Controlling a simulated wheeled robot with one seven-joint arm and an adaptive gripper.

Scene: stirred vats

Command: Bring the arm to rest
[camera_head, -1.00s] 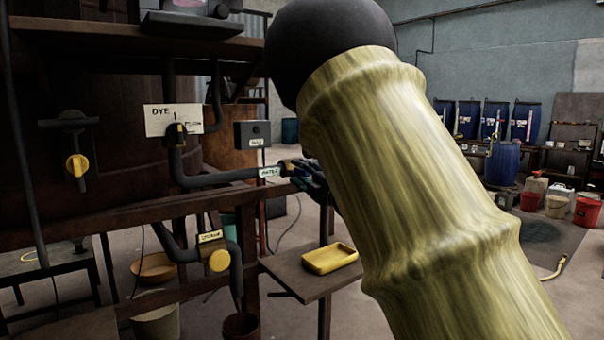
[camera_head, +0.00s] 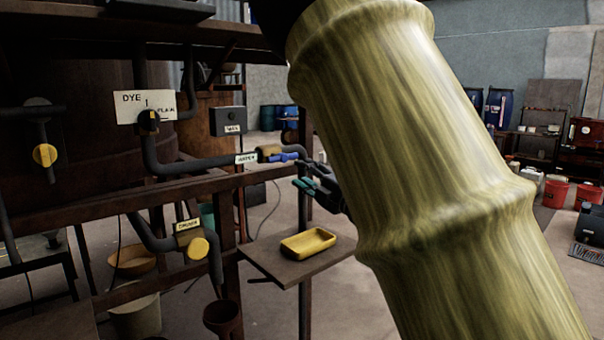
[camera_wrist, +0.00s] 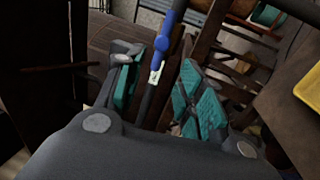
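My gripper (camera_head: 308,177) is open and empty, to the right of and a little below the blue valve handle (camera_head: 285,157) on the pipe labelled WATER. The gripper appears apart from the handle. In the wrist view my gripper (camera_wrist: 158,88) shows its two teal-padded fingers spread, with nothing held between them. The blue handle (camera_wrist: 163,42) and a dark pipe with a white label show beyond the gap. My pale yellow-green arm fills the middle and right of the head view and hides part of the wrist.
A yellow tray (camera_head: 308,243) lies on a small shelf (camera_head: 268,262) below the gripper. A dark rail (camera_head: 150,198) and pipes with yellow valves (camera_head: 198,248) stand at left. Red buckets (camera_head: 556,193) stand far right. Open floor lies behind the arm.

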